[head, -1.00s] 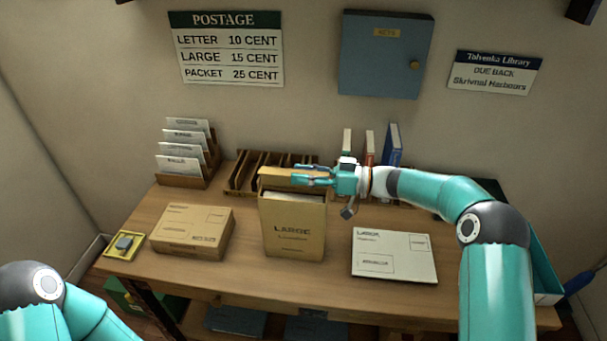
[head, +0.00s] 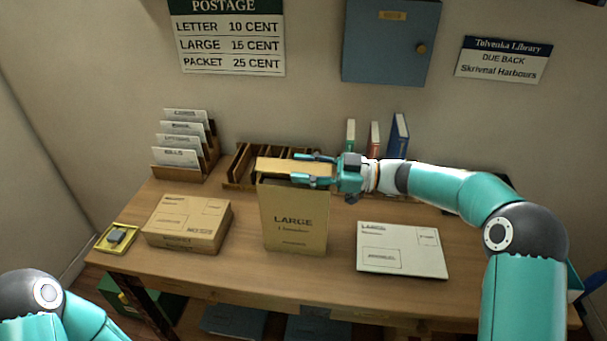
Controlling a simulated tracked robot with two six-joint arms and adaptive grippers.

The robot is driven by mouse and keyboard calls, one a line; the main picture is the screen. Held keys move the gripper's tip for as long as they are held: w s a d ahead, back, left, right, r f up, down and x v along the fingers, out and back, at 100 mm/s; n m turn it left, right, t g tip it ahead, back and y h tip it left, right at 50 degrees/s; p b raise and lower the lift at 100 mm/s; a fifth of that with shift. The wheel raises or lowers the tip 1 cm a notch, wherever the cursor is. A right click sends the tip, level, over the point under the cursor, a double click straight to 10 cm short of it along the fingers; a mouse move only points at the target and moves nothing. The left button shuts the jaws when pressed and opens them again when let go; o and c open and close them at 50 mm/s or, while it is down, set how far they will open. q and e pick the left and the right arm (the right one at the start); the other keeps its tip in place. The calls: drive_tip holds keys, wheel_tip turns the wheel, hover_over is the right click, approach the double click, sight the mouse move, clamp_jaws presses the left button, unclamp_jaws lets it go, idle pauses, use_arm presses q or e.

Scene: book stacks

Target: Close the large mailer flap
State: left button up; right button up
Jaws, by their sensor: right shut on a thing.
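The large mailer (head: 294,222) is a tan upright envelope marked LARGE, standing at the middle of the table. Its flap (head: 290,166) is at the top, lifted and tilted back over the dark opening. My right gripper (head: 315,169) comes in from the right at the top of the mailer, with its fingers shut on the flap. The fingers cover the flap's right end. Of my left arm only a link shows at the lower left; its gripper is outside the view.
A brown packet (head: 187,224) lies left of the mailer, and a white large envelope (head: 401,249) lies to its right. Behind stand a letter rack (head: 185,150), a wooden slotted rack (head: 238,166) and several books (head: 399,138). A yellow tray (head: 116,238) sits at the left edge.

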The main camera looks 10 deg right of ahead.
drive_tip(key=shift+s+a+f+n+b, duration=0.1)
drive_tip(key=shift+s+f+n+b, duration=0.15)
drive_tip(key=shift+n+b, duration=0.3)
drive_tip(key=o, duration=1.1)
drive_tip(key=v, duration=1.2)
